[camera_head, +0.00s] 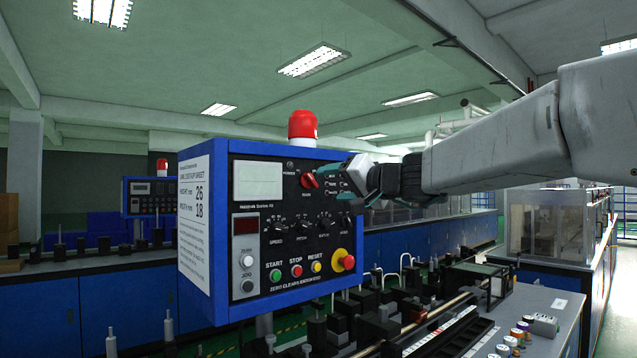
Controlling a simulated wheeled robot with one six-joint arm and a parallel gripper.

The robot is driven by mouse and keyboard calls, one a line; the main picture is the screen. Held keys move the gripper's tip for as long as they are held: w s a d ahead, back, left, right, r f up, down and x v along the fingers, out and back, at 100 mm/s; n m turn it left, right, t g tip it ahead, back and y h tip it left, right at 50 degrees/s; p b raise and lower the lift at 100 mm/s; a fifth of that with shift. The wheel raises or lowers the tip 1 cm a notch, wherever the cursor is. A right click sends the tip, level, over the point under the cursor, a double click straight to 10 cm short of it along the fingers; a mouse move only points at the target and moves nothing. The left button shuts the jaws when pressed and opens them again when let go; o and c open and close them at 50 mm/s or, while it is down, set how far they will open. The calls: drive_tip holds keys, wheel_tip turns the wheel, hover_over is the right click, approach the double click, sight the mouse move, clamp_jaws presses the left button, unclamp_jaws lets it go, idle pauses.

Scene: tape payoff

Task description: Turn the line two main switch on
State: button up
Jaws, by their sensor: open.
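A blue control box (222,240) with a black front panel stands in the middle of the view. Its red rotary switch (308,180), with small lettering below it, sits in the panel's upper part, right of a pale display. The knob looks tilted; its exact setting is too small to read. My gripper (335,178) reaches in from the right, its open jaws close to the right of the red switch, in front of the panel. I cannot tell whether a fingertip touches the knob. The fingers hide part of the panel's upper right.
The box also carries a row of black knobs, start, stop and reset buttons, a red-on-yellow emergency button (343,260) and a red beacon (302,125). A similar panel (150,197) stands farther back left. Machinery and a bench with small bottles (511,344) lie below right.

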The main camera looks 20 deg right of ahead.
sight(313, 181)
drive_tip(key=shift+t, duration=0.3)
drive_tip(key=x, duration=0.2)
drive_tip(key=d+x, duration=0.1)
drive_tip(key=x, duration=0.5)
drive_tip(key=shift+w+d+r, duration=0.15)
drive_tip(key=shift+w+r, duration=0.25)
drive_tip(key=shift+w, duration=0.1)
drive_tip(key=shift+m, duration=0.3)
drive_tip(key=c, duration=1)
